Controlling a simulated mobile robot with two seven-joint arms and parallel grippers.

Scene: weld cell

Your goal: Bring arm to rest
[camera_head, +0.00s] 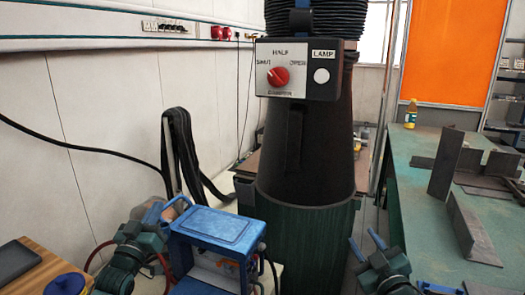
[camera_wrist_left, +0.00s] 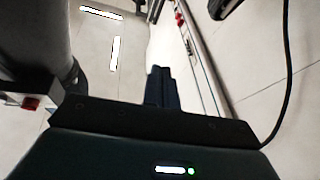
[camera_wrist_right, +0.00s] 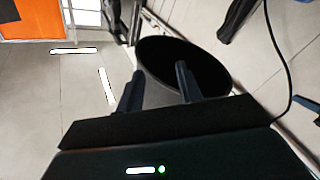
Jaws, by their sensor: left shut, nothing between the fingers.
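My left gripper (camera_head: 152,213) is raised at the lower left, beside the left end of a blue-topped machine (camera_head: 218,226); whether it touches the machine cannot be told. In the left wrist view its fingers (camera_wrist_left: 162,86) are together with nothing between them. My right gripper (camera_head: 367,244) is raised at the lower right, between the dark fume hood and the green bench. In the right wrist view its two fingers (camera_wrist_right: 160,82) stand apart with nothing held between them.
The large dark hood (camera_head: 330,150) fills the centre and carries a control box (camera_head: 336,82) with a red knob (camera_head: 278,76). A green bench (camera_head: 420,215) with steel plates (camera_head: 446,163) and a yellow bottle (camera_head: 410,115) stands right. A wooden table (camera_head: 45,268) is lower left.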

